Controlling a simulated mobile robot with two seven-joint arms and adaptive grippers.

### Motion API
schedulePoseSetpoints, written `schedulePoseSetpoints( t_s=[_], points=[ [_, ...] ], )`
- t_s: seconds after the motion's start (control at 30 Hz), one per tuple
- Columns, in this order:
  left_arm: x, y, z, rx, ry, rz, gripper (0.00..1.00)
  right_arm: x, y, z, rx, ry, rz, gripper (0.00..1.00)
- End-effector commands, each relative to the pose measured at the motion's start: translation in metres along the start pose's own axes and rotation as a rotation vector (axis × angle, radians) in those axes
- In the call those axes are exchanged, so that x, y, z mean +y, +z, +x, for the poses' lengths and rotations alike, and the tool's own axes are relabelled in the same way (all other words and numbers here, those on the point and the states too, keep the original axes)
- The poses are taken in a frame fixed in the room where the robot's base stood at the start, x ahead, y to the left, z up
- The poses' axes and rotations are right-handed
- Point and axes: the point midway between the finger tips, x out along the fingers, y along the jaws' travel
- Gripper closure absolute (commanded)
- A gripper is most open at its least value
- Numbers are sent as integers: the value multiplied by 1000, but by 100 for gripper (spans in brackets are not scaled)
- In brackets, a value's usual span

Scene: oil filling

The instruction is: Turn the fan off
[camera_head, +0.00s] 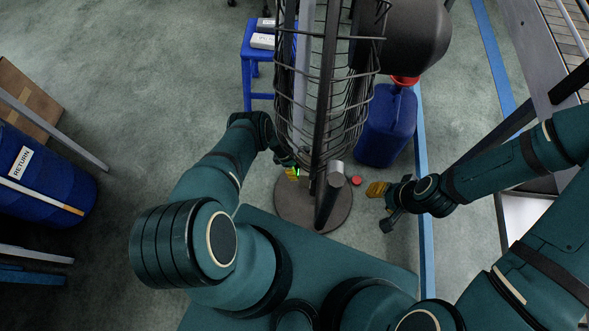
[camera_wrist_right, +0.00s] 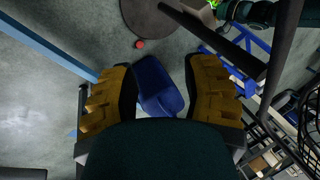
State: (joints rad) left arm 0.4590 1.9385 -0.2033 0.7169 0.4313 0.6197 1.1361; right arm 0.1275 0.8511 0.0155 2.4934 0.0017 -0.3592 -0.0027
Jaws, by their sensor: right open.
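The black fan stands in the middle of the head view, with its wire cage (camera_head: 325,80), dark motor housing (camera_head: 410,40) and round base (camera_head: 290,205). The base also shows at the top of the right wrist view (camera_wrist_right: 175,22). My left gripper (camera_head: 291,172) is beside the fan's lower post, at its left, by a small green glow; its finger gap is hidden. My right gripper (camera_head: 377,189) is right of the base, apart from the fan. Its yellow fingers are spread and empty in the right wrist view (camera_wrist_right: 160,75). I cannot make out a switch on the fan.
A blue jerrycan (camera_head: 385,130) with a red cap stands right of the fan. A small red round thing (camera_head: 356,180) lies by the base. A blue stool (camera_head: 249,75) is behind, a blue drum (camera_head: 40,190) at left. The floor between drum and stool is clear.

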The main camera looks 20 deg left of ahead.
Motion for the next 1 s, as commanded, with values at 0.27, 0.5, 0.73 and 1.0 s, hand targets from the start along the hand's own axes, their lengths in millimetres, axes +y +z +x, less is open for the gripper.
schedulePoseSetpoints(
  t_s=[0.27,0.5,0.73,1.0],
  points=[
    [2,-3,-4,4,4,0,54,0,0,0,0,0,0,53],
    [3,-3,-28,4,4,-1,54,0,0,0,0,0,0,53],
    [2,-2,-66,4,3,0,54,0,0,0,0,0,0,53],
    [1,0,-106,3,3,1,54,0,0,0,0,0,0,53]
  ],
)
